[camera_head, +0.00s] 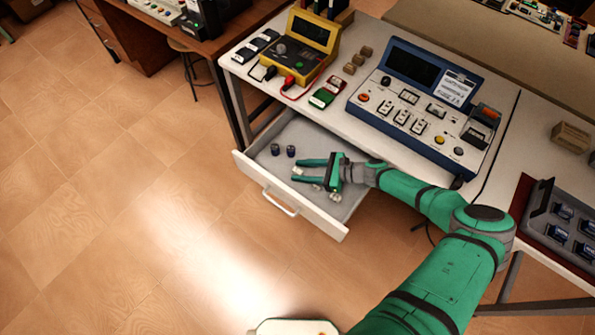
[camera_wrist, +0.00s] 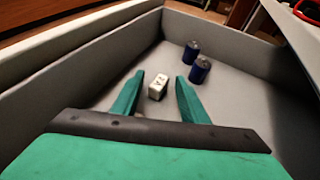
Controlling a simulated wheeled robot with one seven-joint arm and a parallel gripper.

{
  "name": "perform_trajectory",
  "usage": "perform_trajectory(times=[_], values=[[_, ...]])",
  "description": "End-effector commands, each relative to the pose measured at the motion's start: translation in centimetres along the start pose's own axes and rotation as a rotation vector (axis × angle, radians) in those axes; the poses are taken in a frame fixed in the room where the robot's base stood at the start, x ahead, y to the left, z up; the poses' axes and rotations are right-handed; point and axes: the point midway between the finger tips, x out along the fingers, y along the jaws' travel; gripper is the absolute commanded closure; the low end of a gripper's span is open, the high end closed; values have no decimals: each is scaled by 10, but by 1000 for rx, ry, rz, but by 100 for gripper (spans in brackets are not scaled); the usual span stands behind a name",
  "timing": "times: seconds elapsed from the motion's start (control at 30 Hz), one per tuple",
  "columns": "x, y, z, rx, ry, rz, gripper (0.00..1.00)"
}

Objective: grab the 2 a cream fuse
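A small cream block-shaped fuse (camera_wrist: 157,86) lies in the open drawer (camera_head: 332,229). It has dark marks on top, too small to read. In the wrist view it appears between my gripper's two green fingertips, with a gap on each side. In the head view a small pale piece, probably this fuse (camera_head: 297,171), shows at the fingertips. My gripper (camera_head: 295,170) is open and low inside the drawer, pointing left. Whether the fingertips are at the fuse's height is hard to tell.
Two dark blue cylinders (camera_wrist: 200,70) stand in the drawer beyond the fuse. Small pale pieces (camera_head: 334,196) show beside my gripper in the head view. Drawer walls surround my gripper. The white bench (camera_head: 318,117) with a blue test panel (camera_head: 420,105) stands above and behind.

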Motion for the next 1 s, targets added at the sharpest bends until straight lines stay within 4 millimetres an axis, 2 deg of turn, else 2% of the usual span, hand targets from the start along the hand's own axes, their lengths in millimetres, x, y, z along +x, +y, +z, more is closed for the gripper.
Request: perform_trajectory(times=[0.13,0.4,0.43,0.6,0.87,1.0], values=[[15,0,0,0,0,0,60],[18,0,0,1,0,-2,60],[18,0,0,1,0,-2,62],[18,0,0,1,0,-2,100],[17,0,0,1,-1,-2,100],[14,-1,6,-1,-1,-3,100]])
